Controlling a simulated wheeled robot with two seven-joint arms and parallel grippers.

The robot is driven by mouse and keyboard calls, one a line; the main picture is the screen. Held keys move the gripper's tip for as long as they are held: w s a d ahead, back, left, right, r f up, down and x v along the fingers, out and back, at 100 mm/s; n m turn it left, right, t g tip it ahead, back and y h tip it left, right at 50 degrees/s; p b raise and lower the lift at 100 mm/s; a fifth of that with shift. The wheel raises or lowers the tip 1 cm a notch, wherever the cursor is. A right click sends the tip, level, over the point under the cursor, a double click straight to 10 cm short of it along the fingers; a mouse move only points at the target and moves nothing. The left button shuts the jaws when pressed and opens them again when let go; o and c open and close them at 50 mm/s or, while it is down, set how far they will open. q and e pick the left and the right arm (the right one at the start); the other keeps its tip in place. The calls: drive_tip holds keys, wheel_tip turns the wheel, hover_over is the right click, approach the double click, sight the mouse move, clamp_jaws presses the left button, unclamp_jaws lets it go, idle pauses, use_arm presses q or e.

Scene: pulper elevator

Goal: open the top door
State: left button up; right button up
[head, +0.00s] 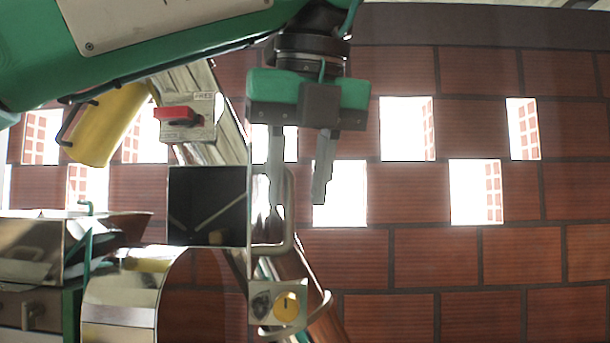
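A square metal hatch opening (207,200) shows a dark inside in the head view. The top door (250,215) seems to be a thin panel seen edge-on at the right side of this opening, swung out from it. Its pale U-shaped handle (286,235) sticks out to the right. My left gripper (299,203) points down from above, its fingers apart. The handle's upright bar shows between the two fingers, nearer the left one; I cannot tell whether they touch. The fingers hide part of the handle. My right gripper is not in view.
Below is a plate with a yellow round mark (286,306) and a curved handle (326,305). A red switch (178,115) and yellow cylinder (105,130) sit upper left. Metal machinery (120,300) stands lower left. A brick wall (460,260) with bright openings lies behind; the right side looks clear.

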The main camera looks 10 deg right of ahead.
use_arm(q)
drive_tip(key=shift+w+a+r, duration=0.1)
drive_tip(key=shift+w+r, duration=0.1)
drive_tip(key=p+v, duration=0.3)
drive_tip(key=v, duration=1)
drive_tip(key=shift+s+r+p, duration=0.2)
drive_tip(key=shift+s+p, duration=0.15)
drive_tip(key=shift+w, duration=0.1)
